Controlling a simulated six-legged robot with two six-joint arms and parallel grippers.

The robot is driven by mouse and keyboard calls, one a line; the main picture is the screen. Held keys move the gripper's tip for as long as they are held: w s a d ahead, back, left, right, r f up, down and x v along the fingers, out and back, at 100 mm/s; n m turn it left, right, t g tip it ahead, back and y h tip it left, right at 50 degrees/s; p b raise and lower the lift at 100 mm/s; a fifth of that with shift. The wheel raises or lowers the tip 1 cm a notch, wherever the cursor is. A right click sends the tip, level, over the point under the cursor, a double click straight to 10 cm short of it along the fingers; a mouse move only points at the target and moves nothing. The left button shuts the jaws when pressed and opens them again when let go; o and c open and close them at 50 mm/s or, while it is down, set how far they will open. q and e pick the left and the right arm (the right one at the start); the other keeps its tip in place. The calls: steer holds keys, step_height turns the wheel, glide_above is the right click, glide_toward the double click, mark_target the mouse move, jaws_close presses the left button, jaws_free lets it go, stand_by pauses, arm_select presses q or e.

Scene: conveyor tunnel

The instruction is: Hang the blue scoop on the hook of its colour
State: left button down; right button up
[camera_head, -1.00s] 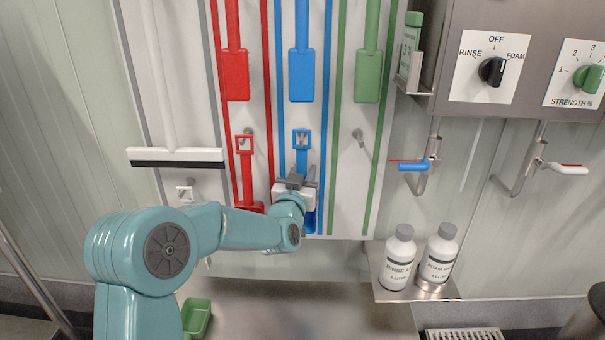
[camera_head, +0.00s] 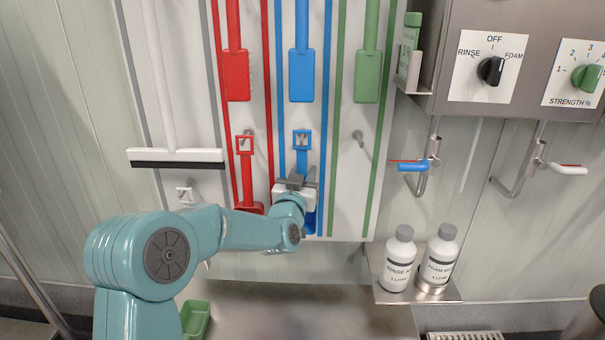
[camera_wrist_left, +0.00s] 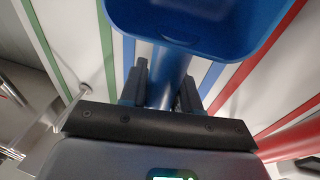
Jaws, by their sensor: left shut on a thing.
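The blue scoop (camera_head: 302,160) is upright against the blue lane of the wall board. Its square handle loop (camera_head: 302,139) is at the top, with the grey blue-lane hook showing inside the loop; I cannot tell how deeply the hook sits in it. My left gripper (camera_head: 296,182) is shut on the handle below the loop. The bowl is mostly hidden behind the gripper in the head view. In the left wrist view the blue bowl (camera_wrist_left: 195,22) shows at the top, with the handle between the fingers (camera_wrist_left: 162,88). My right gripper is not in view.
A red scoop (camera_head: 247,175) hangs beside it on the left. The green-lane hook (camera_head: 358,137) is bare. Blue, red and green long-handled tools hang above. A white squeegee (camera_head: 178,156) hangs at left. Two bottles (camera_head: 398,262) stand on a shelf at right. A green container (camera_head: 195,318) lies below.

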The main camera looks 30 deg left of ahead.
arm_select(q)
steer(key=shift+w+a+r, duration=0.2)
steer(key=shift+a+r, duration=0.2)
steer(key=shift+f+b, duration=0.45)
steer(key=shift+b, duration=0.05)
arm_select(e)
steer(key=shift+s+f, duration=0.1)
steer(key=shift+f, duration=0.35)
